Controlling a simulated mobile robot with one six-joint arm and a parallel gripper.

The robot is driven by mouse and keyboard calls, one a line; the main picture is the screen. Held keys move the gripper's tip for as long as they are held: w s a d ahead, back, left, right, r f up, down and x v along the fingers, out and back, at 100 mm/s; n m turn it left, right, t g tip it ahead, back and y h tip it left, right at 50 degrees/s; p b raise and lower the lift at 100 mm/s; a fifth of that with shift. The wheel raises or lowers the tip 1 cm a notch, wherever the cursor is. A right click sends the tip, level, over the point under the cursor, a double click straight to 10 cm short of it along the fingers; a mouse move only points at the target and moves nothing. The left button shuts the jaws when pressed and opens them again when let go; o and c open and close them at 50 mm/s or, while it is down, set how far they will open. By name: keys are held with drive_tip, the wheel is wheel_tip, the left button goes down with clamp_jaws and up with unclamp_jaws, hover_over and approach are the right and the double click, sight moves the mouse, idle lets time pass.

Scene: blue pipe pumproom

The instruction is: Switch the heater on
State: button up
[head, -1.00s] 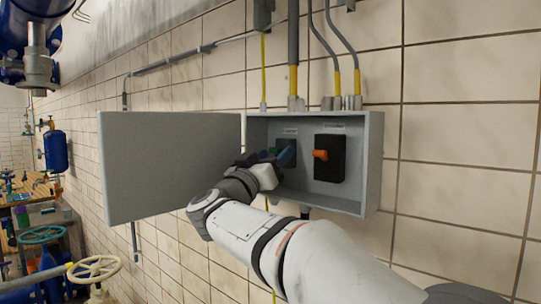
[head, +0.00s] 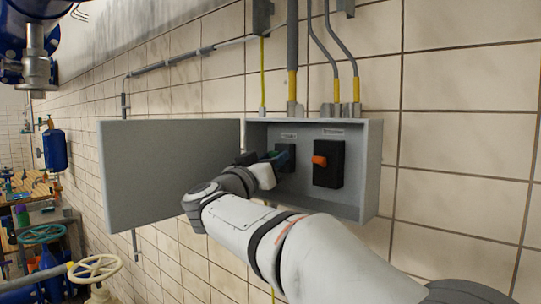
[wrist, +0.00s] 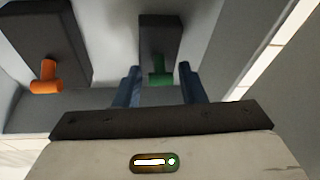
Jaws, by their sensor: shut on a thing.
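An open grey box (head: 371,170) on the tiled wall holds two black switch housings. The left switch (head: 291,157) has a green knob (wrist: 159,72), seen clearly in the wrist view. The right switch (head: 329,176) has an orange knob (head: 319,160), which also shows in the wrist view (wrist: 46,77). My gripper (wrist: 158,85) has its blue fingers on either side of the green knob and is shut on it. In the head view, my gripper (head: 272,160) partly hides the left switch. The labels above the switches are too small to read.
The box's grey door (head: 170,172) stands open to the left, close to my wrist. Conduits (head: 292,60) enter the box from above. Valve handwheels (head: 95,268) and blue pipework stand at the lower left. The wall right of the box is clear.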

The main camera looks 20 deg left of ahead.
drive_tip(key=o, duration=1)
drive_tip(key=shift+c, duration=0.2)
drive_tip(key=b+v, duration=0.3)
drive_tip(key=v, duration=0.5)
drive_tip(key=shift+w, duration=0.1)
